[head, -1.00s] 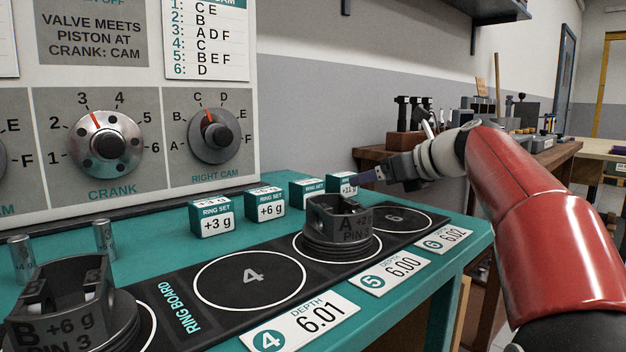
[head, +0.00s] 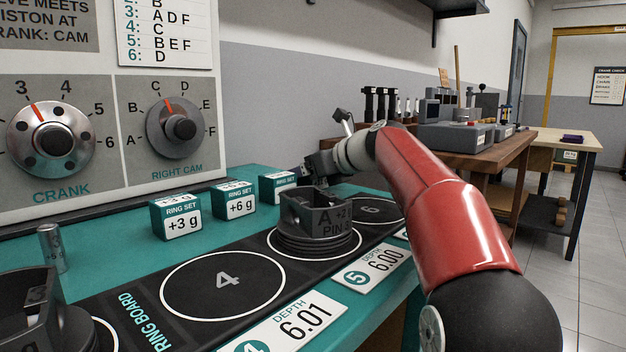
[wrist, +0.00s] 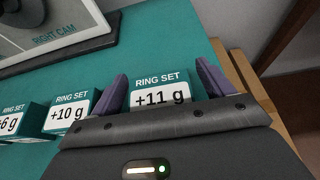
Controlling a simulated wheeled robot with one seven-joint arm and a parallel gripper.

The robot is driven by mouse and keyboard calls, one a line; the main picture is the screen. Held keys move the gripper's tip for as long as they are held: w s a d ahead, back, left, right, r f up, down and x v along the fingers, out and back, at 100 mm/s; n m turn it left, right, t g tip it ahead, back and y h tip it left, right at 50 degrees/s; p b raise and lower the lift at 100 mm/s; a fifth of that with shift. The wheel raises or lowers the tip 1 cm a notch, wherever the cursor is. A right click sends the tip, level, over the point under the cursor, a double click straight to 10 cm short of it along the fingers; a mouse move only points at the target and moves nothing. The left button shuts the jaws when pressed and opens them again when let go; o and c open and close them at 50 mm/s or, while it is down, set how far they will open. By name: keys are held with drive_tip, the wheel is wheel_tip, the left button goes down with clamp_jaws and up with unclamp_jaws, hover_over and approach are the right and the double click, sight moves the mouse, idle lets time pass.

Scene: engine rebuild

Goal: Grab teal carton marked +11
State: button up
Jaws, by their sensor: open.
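The teal carton marked +11 g (wrist: 160,88) has a white RING SET label and stands on the teal bench. In the wrist view it shows between the two purple fingers of my gripper (wrist: 160,76), which is open with one finger to either side of it. I cannot tell whether the fingers touch it. Its lower part is hidden by my gripper body. In the head view my gripper (head: 316,166) is behind the piston (head: 317,215), and the +11 g carton is hidden.
The +10 g carton (wrist: 70,115) stands close to the left of the +11 g one. The +6 g (head: 236,202) and +3 g (head: 175,218) cartons continue the row. The ring board (head: 140,285) lies in front. The bench's right edge is near my gripper.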

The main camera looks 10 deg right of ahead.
drive_tip(key=shift+c, duration=0.4)
drive_tip(key=c, duration=1)
drive_tip(key=shift+r, duration=0.1)
